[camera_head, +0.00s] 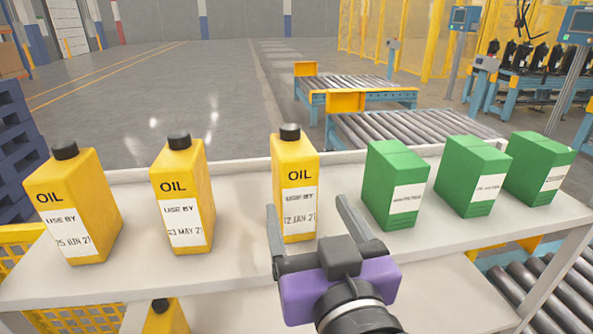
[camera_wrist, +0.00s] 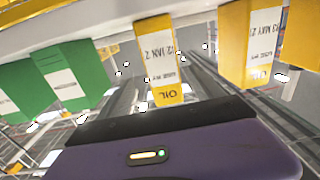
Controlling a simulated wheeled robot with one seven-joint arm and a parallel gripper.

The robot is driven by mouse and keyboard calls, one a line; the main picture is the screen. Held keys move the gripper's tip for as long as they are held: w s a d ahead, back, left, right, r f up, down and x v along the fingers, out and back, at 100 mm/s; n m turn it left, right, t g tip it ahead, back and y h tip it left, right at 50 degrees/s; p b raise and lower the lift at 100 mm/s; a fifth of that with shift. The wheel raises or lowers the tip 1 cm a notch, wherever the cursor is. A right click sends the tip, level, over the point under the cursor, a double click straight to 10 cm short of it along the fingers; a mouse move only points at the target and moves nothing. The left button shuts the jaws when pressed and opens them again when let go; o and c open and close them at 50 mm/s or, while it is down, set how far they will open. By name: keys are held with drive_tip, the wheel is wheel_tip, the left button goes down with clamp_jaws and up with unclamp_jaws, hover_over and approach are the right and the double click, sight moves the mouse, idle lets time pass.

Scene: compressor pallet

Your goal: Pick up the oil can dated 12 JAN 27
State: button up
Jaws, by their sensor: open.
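Three yellow oil cans with black caps stand upright in a row on the shelf. The can labelled 12 JAN 27 (camera_head: 295,176) is the rightmost of them; it also shows upside down in the wrist view (camera_wrist: 157,62). The middle can (camera_head: 183,195) reads what looks like 23 MAY 27, its first digit partly unclear. The left can (camera_head: 73,205) reads 25 JUN 27. My gripper (camera_head: 308,207) is open and empty. Its fingers point toward the 12 JAN 27 can, one at its lower left and one to its right. I cannot tell whether they touch it.
Three green boxes (camera_head: 394,184) stand to the right on the same white shelf (camera_head: 140,272). A lower shelf holds another yellow can (camera_head: 166,318). Roller conveyors (camera_head: 405,130) lie behind the shelf. Gaps separate the oil cans.

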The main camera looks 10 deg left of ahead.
sight(293, 171)
drive_tip(key=shift+w+a+r, duration=0.25)
drive_tip(key=shift+r, duration=0.25)
drive_tip(key=shift+w+a+r, duration=0.25)
drive_tip(key=shift+r, duration=0.2)
drive_tip(key=shift+w+a+r, duration=0.1)
drive_tip(key=shift+w+a, duration=0.05)
drive_tip(key=shift+w, duration=0.15)
drive_tip(key=shift+f+p+x, duration=0.15)
drive_tip(key=shift+p+x, duration=0.5)
drive_tip(key=shift+x, duration=1.1)
drive_tip(key=shift+f+p+x, duration=0.2)
drive_tip(key=shift+p+x, duration=0.4)
drive_tip(key=shift+x, duration=1.15)
clamp_jaws()
drive_tip(key=shift+r, duration=0.15)
